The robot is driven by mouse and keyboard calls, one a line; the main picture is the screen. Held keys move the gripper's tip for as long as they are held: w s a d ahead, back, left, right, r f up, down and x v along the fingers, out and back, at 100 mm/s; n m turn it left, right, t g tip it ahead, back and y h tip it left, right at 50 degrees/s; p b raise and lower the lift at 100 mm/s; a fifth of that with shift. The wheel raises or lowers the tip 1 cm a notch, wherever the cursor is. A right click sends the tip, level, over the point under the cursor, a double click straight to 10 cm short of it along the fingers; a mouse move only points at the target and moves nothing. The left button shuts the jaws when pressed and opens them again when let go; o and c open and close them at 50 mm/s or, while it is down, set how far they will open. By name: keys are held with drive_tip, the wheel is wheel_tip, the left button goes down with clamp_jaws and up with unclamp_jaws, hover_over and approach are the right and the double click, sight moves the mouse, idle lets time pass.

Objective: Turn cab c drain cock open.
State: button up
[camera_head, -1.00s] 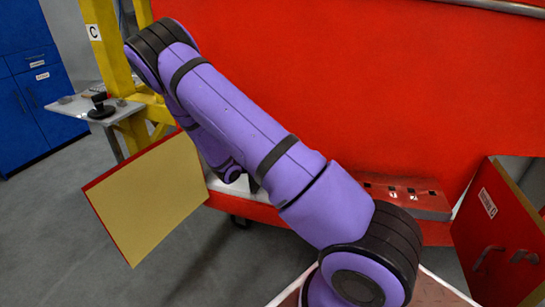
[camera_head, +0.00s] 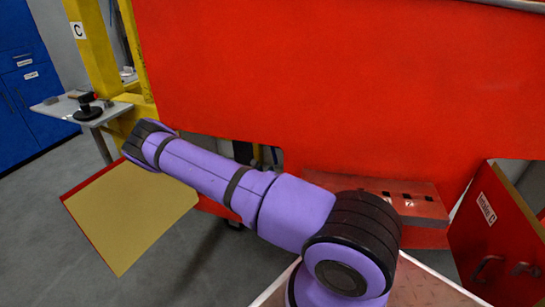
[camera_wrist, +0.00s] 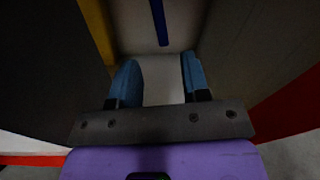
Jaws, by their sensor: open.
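My gripper (camera_wrist: 160,62) shows in the wrist view with two blue fingers apart and nothing between them. Beyond the fingertips is a pale recess with a narrow dark blue bar (camera_wrist: 159,22) at the top. I cannot tell whether this bar is part of the drain cock. No drain cock can be made out for certain in either view. In the head view my purple arm reaches left, low along the red body (camera_head: 330,80), and my gripper is hidden. A sign with the letter C (camera_head: 79,31) is on the yellow post (camera_head: 95,55) at the left.
An open hatch panel (camera_head: 130,220), tan inside, hangs below the arm at the left. A red panel with handles (camera_head: 490,235) stands open at the right. A small grey table (camera_head: 60,108) and blue cabinets (camera_head: 30,90) are at the left. Grey floor lies clear between.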

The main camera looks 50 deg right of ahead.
sight(274, 157)
drive_tip(key=x, duration=1)
drive_tip(key=shift+w+d, duration=0.2)
drive_tip(key=shift+d, duration=0.1)
drive_tip(key=shift+r, duration=0.1)
drive_tip(key=shift+c, duration=0.4)
clamp_jaws()
